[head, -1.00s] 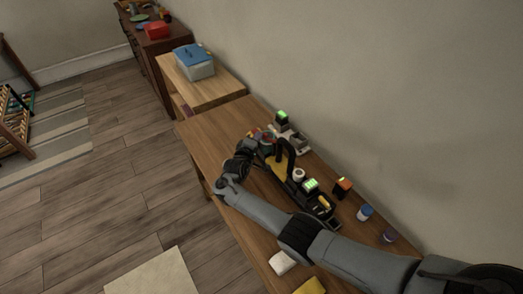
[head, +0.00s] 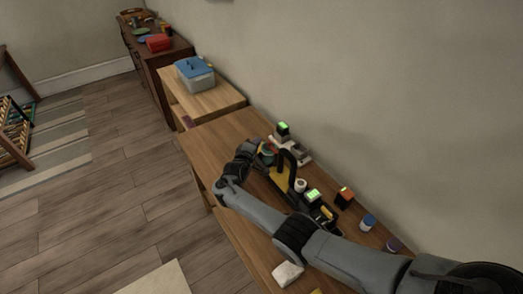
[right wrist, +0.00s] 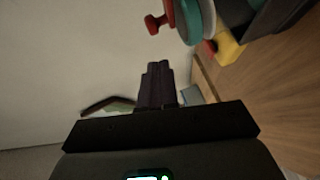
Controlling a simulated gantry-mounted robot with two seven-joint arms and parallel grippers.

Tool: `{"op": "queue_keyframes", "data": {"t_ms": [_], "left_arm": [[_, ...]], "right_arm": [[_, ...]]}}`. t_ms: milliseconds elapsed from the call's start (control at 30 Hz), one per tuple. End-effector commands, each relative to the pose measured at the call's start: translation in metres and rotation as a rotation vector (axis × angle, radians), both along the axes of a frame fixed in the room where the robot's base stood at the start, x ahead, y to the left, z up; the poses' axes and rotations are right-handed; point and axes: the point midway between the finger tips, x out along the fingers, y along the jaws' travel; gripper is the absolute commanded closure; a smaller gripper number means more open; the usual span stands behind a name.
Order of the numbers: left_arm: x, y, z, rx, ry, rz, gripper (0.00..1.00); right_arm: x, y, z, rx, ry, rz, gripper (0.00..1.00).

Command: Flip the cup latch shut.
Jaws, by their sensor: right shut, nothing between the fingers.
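A device with a black handle (head: 290,161) and yellow parts stands on the wooden bench. A teal round part (head: 268,148) is at its far end, partly hidden by my right gripper (head: 257,149). In the right wrist view, this teal round part (right wrist: 187,20) is at the top, with a red knob-like piece (right wrist: 157,24) sticking out to its left. I cannot tell which piece is the cup latch. My right gripper's fingers (right wrist: 157,84) are shut and empty, below the red piece in that view and apart from it. My left gripper is out of view.
A device with a green screen (head: 283,129) stands behind, by the wall. A white roll (head: 300,185), an orange-black block (head: 345,197) and a blue-topped jar (head: 367,222) stand nearby. A blue-lidded box (head: 195,75) is on the farther table. The bench's left strip is clear.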

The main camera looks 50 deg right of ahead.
Motion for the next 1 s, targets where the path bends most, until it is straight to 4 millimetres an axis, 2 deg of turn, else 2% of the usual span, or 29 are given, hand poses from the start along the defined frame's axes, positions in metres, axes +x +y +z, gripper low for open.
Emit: {"op": "queue_keyframes", "data": {"t_ms": [133,400,600,800,1000], "left_arm": [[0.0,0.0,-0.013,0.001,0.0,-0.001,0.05],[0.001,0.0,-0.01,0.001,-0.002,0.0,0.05],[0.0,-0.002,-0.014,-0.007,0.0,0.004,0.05],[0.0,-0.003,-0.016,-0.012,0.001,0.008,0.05],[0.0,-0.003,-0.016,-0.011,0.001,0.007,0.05]], "right_arm": [[0.007,0.001,0.004,0.002,-0.003,-0.013,1.0],[0.014,0.054,0.015,0.003,-0.001,-0.012,1.0],[0.018,0.082,0.02,0.002,-0.001,-0.013,1.0],[0.019,0.096,0.023,0.001,-0.001,-0.015,1.0],[0.019,0.098,0.024,0.001,0.0,-0.014,1.0]]}}
